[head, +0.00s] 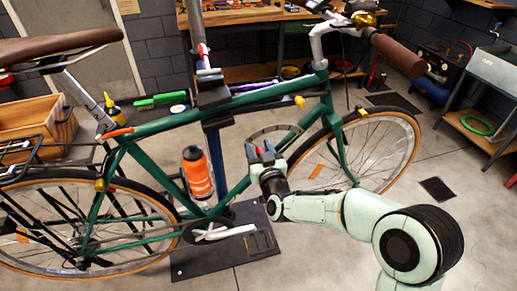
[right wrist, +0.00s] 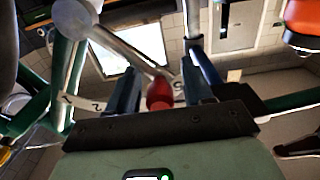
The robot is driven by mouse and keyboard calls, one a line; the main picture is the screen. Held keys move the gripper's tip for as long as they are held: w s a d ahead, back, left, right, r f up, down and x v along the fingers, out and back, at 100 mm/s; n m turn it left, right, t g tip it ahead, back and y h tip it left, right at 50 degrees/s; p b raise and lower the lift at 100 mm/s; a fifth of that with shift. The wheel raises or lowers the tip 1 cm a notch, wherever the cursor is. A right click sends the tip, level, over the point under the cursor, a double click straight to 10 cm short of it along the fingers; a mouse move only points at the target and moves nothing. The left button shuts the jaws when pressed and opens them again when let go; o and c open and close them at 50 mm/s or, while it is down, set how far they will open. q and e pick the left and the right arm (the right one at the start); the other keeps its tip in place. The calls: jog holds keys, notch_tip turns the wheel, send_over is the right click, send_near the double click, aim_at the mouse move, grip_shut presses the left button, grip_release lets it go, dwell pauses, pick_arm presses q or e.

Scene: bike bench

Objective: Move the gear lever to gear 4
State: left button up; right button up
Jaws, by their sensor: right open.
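The gear lever (right wrist: 130,52) shows in the right wrist view as a grey rod running from a round pivot at upper left to a red knob (right wrist: 158,94). White number plates lie around it; I can read 1 (right wrist: 66,98), 2 (right wrist: 95,105) and 5 (right wrist: 178,85). Plate 4 cannot be made out. My right gripper (right wrist: 159,72) is open, with one finger on each side of the red knob; I see gaps beside the knob. In the head view my right gripper (head: 262,150) is in front of the green bike frame, and a bit of red shows at its fingers. My left gripper is not in view.
The green bike (head: 170,120) is held by a stand, close to my right arm. An orange bottle (head: 197,172) is on its frame, left of the gripper. A workbench (head: 250,15) stands behind. A grey cart (head: 497,70) is at right. Floor at lower right is clear.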

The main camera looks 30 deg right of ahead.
grip_shut()
jog(key=shift+f, duration=0.1)
